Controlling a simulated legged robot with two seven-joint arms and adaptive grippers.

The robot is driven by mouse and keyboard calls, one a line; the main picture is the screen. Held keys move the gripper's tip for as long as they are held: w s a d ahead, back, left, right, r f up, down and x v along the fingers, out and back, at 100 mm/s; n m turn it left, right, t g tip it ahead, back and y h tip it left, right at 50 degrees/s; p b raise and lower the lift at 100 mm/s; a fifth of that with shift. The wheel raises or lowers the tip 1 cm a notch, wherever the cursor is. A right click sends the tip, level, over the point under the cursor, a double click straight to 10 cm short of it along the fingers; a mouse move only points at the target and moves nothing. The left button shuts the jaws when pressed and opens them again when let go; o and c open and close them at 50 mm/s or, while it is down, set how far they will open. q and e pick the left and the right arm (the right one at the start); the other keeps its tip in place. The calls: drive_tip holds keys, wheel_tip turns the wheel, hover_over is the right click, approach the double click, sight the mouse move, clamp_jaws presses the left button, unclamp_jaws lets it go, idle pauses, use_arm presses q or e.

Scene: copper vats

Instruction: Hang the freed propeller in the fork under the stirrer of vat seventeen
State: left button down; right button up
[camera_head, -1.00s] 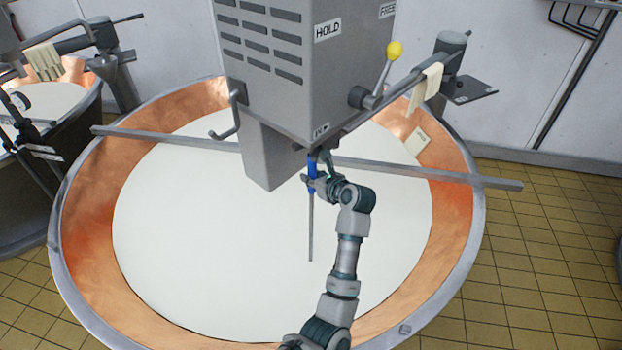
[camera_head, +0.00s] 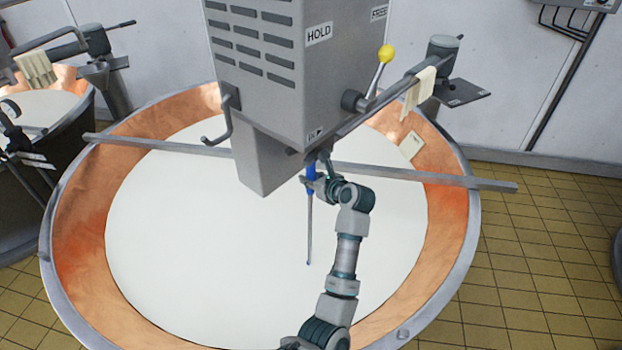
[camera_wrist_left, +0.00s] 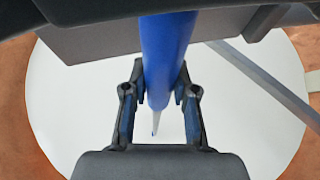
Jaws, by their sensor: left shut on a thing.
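The propeller (camera_head: 310,225) shows as a slim upright piece with a blue upper part and a thin grey shaft, hanging over the white milk. My left gripper (camera_head: 310,183) is shut around its blue part. In the left wrist view the blue part (camera_wrist_left: 168,60) runs between the two fingers of my left gripper (camera_wrist_left: 160,95). The grey stirrer housing (camera_head: 262,90) of the vat stands above. The propeller's top end is close under its lower right edge; the fork cannot be made out, and contact cannot be told. My right gripper is out of view.
The copper vat (camera_head: 80,230) is full of milk. A grey bar (camera_head: 425,175) crosses its rim behind the propeller. A yellow-knobbed lever (camera_head: 386,54) and a cloth (camera_head: 418,90) are at the upper right. A hook (camera_head: 220,130) juts from the housing's left side.

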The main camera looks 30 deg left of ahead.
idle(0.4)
use_arm(q)
drive_tip(key=shift+f+b, duration=0.4)
drive_tip(key=shift+f, duration=0.35)
drive_tip(key=shift+w+f, duration=0.2)
idle(0.7)
